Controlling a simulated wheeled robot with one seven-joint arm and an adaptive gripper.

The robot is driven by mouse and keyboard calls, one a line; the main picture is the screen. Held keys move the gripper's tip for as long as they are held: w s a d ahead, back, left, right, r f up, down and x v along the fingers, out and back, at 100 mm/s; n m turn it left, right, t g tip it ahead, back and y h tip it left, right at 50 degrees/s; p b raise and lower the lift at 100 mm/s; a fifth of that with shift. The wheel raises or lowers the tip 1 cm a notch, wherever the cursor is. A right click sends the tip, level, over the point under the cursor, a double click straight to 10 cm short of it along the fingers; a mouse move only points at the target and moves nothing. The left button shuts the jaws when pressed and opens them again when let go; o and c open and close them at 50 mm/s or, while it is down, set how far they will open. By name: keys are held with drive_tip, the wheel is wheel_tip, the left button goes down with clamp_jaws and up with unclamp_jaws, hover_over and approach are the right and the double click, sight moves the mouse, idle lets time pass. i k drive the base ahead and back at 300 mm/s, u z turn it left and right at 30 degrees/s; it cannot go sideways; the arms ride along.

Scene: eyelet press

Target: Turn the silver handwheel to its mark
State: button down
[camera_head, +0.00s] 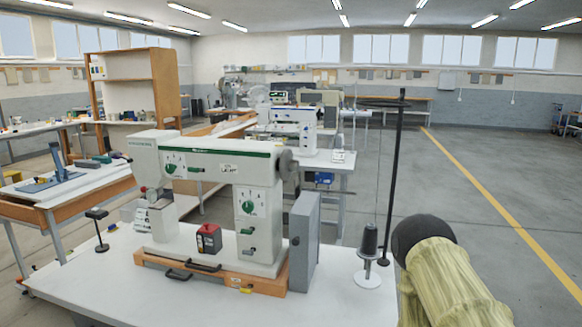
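A white and green sewing-type machine (205,158) stands on an orange-edged base on the white table. My gripper's fingers do not show.
A grey box (304,240) stands upright below the handwheel. A thread cone (370,240) and a tall black post (396,170) stand on the white table (345,305) to the right. A red and black box (208,239) sits on the machine base. Open floor lies beyond right.

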sight(289, 165)
drive_tip(key=k, duration=0.5)
drive_tip(key=z, duration=1.15)
drive_tip(key=i, duration=0.7)
drive_tip(key=u, duration=1.8)
